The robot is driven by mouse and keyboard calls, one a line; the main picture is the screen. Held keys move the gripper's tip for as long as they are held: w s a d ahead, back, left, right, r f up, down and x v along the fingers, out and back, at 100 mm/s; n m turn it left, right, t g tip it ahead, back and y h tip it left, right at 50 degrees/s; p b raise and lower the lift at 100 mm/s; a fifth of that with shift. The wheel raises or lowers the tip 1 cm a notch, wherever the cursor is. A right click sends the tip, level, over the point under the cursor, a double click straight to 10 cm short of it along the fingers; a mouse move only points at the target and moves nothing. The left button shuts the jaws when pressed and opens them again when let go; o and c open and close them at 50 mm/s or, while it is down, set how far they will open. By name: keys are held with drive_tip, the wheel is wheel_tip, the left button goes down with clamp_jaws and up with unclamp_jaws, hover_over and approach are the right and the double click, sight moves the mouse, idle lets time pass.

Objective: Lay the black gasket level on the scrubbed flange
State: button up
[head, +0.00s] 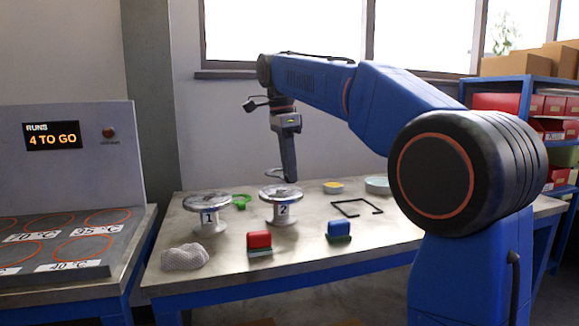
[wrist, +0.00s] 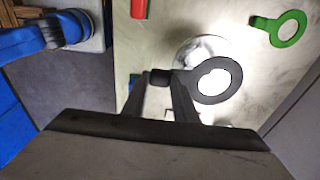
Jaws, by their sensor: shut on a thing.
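My gripper (head: 289,178) points down above the vessel marked 2 (head: 283,213) and is shut on the black gasket (head: 274,176). In the wrist view, my gripper (wrist: 170,80) holds the gasket (wrist: 234,74) by its tab, and the ring sticks out to the right. A gap shows between the gasket and the flange on vessel 2 (head: 281,191). In the wrist view the ring overlaps the bright flange (wrist: 196,46) but sits off its centre, lower right. The vessel marked 1 (head: 208,215) stands to the left with a bare flange. I cannot tell which flange is scrubbed.
A green ring (head: 240,201) lies between and behind the vessels. A red-handled brush (head: 259,240), a blue-handled brush (head: 339,229) and a crumpled cloth (head: 184,257) lie in front. A black square frame (head: 357,208), a yellow-filled dish (head: 333,187) and a pale bowl (head: 377,185) are to the right.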

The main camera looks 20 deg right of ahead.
drive_tip(key=shift+f, duration=2.3)
drive_tip(key=shift+f, duration=0.4)
idle(0.3)
drive_tip(key=o, duration=1.1)
drive_tip(key=shift+o, duration=0.2)
